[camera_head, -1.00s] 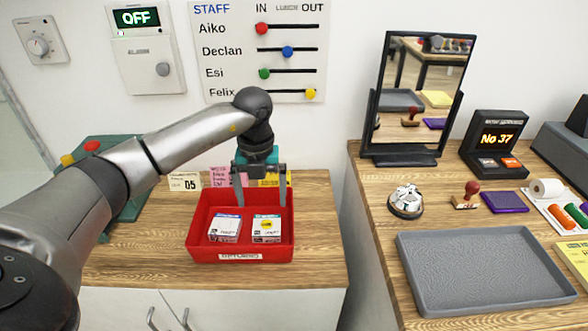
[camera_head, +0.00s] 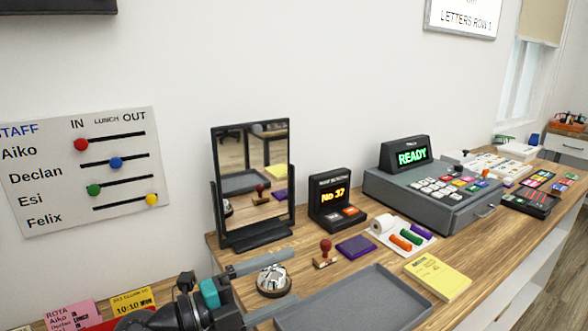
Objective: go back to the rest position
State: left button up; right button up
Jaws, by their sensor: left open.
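My left gripper (camera_head: 294,276) is in the lower left of the head view, close to the camera, with its fingers pointing right. Its two fingers are spread apart with nothing held between them. The silver desk bell (camera_head: 274,280) shows in the gap between the fingers; I cannot tell how far behind them it is. My right gripper is not in view.
A grey tray (camera_head: 350,303) lies on the wooden counter, right of the gripper. A mirror (camera_head: 252,180), number display (camera_head: 335,200), stamp (camera_head: 325,254), purple pad (camera_head: 356,246), yellow pad (camera_head: 438,278) and cash register (camera_head: 430,190) stand around it. A red container (camera_head: 108,325) peeks in at bottom left.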

pick_arm(q)
jog(key=w+a+r+n+t+y, duration=0.2)
jog(key=a+n+t+y, duration=0.75)
jog(key=n, duration=0.65)
jog(key=s+a+f+n+g+y, duration=0.3)
jog(key=f+n+y, duration=0.1)
jog(key=f, duration=0.2)
jog(key=s+a+f+n+g+y, duration=0.2)
jog(key=s+a+f+n+y, duration=0.15)
jog(key=f+n, duration=0.2)
jog(key=s+d+f+g+h, duration=0.1)
jog(key=s+f+g, duration=0.45)
jog(key=s, duration=0.45)
jog(key=s+d+f+g, duration=0.1)
jog(key=s+f+g, duration=0.4)
jog(key=s+f, duration=0.3)
jog(key=s+f+g, duration=0.1)
jog(key=s+f, duration=0.1)
jog(key=f, duration=0.9)
jog(key=s+f, duration=0.2)
jog(key=f, duration=0.8)
jog(key=s+a+f+g, duration=0.1)
jog(key=s+a+f, duration=0.1)
jog(key=s+f, duration=1.1)
jog(key=shift+s+a, duration=0.2)
jog(key=shift+s, duration=0.25)
jog(key=shift+n, duration=0.25)
